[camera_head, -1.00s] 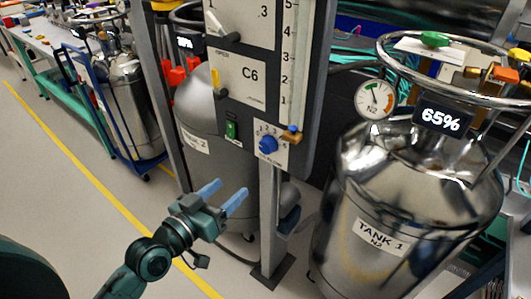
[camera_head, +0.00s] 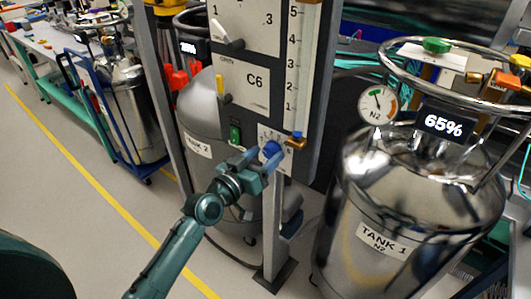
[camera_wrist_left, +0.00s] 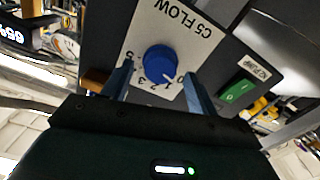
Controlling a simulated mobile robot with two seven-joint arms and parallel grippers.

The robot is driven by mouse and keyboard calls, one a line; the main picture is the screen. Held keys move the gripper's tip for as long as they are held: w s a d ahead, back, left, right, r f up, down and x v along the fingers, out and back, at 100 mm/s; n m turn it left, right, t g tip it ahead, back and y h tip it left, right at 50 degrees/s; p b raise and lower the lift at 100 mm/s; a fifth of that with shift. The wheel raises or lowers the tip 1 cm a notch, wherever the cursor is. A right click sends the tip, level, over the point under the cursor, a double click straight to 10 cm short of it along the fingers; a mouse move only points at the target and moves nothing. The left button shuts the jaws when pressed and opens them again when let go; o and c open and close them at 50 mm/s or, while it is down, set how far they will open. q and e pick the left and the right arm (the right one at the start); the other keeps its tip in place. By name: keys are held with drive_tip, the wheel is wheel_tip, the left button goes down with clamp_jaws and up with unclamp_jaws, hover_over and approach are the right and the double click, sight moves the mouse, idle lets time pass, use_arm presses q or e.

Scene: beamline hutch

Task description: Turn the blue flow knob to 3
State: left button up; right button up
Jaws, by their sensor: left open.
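The blue flow knob (camera_head: 271,149) is on a white plate on the grey panel. In the left wrist view the knob (camera_wrist_left: 159,60) sits upside down below the words C5 FLOW, with a number scale around it. A pale mark on its rim points toward the low end, near 0 and 1. My left gripper (camera_head: 261,160) is at the panel, its fingers reaching the knob in the head view. In the wrist view the left gripper (camera_wrist_left: 158,78) is open, one finger on each side of the knob, with gaps visible. My right gripper is not in view.
A green switch (camera_wrist_left: 238,92) is beside the knob plate, and an orange-brown part (camera_head: 297,138) is on its other side. The C6 plate (camera_head: 245,85) is above. TANK 1 (camera_head: 400,190) stands to the right, TANK 2 (camera_head: 198,146) behind left. Floor at left is clear.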

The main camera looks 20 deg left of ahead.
use_arm(q)
drive_tip(key=shift+w+d, duration=0.2)
drive_tip(key=shift+w, duration=0.25)
drive_tip(key=c, duration=1)
